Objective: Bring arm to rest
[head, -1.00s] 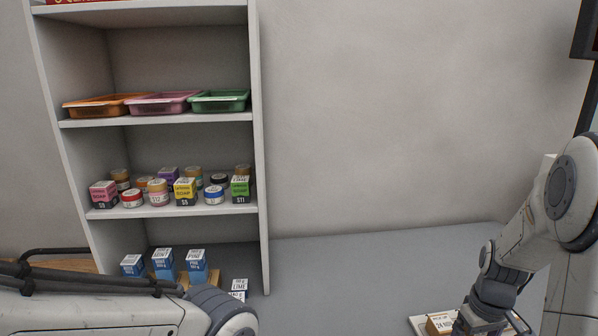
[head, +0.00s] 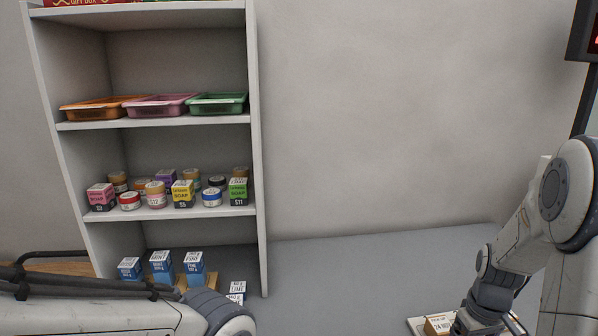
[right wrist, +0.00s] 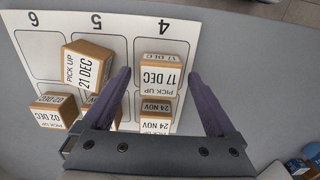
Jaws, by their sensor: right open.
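My right gripper (right wrist: 159,73) is open in the right wrist view. Its two purple-grey fingers are spread over a white numbered mat (right wrist: 35,68), with nothing held between them. A 17 DEC box (right wrist: 160,75) and a 24 NOV box (right wrist: 155,118) show in the gap between the fingers. A 21 DEC box (right wrist: 88,66) and a 02 DEC box (right wrist: 52,112) stand to the left of them. In the head view my right arm comes down over the counter beside a small box (head: 438,325), its fingertips cut off or hidden. My left arm crosses the lower left; its gripper is out of frame.
A white shelf unit (head: 261,180) stands at the left with coloured trays (head: 160,106), soap boxes and jars. Several blue boxes (head: 161,264) stand low in it. The grey counter (head: 350,275) is clear between shelf and right arm. A dark screen (head: 583,30) is at upper right.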

